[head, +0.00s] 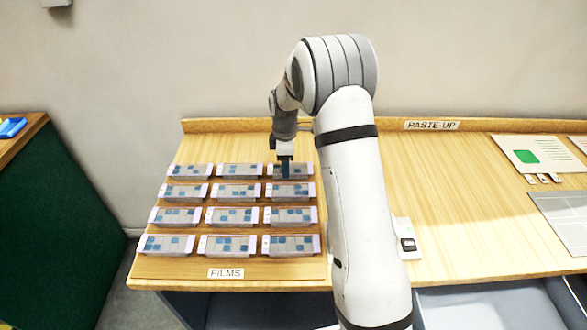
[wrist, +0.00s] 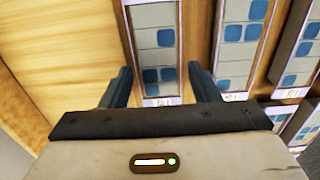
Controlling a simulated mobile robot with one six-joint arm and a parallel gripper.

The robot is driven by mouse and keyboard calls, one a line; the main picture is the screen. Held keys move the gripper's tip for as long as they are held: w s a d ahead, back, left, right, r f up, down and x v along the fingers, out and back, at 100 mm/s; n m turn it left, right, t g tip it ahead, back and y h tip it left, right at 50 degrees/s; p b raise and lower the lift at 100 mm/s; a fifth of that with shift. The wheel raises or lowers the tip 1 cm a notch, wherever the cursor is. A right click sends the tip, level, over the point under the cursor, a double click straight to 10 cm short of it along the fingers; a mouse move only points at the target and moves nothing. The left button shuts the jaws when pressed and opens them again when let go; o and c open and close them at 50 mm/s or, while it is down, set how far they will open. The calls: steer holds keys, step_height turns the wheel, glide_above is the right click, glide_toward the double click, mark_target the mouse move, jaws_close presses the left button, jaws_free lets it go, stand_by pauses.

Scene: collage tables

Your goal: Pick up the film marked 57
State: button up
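The films are flat grey strips with blue squares and pale ends, lying in several rows of 3 on the left of the table. In the head view my gripper (head: 286,172) is over the far right film (head: 303,170) and hides part of it. In the wrist view my gripper (wrist: 160,78) is open, one finger on each side of a film (wrist: 153,38). That film has a small number tag (wrist: 162,101) at its near end, too small to read surely as 57. No grip on it shows.
Neighbouring films (wrist: 238,45) lie close beside the right finger. Bare wood (wrist: 65,50) is left of the left finger. A FILMS label (head: 226,273) is at the front edge. A small device (head: 407,243) and boards (head: 540,155) lie further right on the table (head: 460,220).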

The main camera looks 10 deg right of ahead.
steer(key=c, duration=0.6)
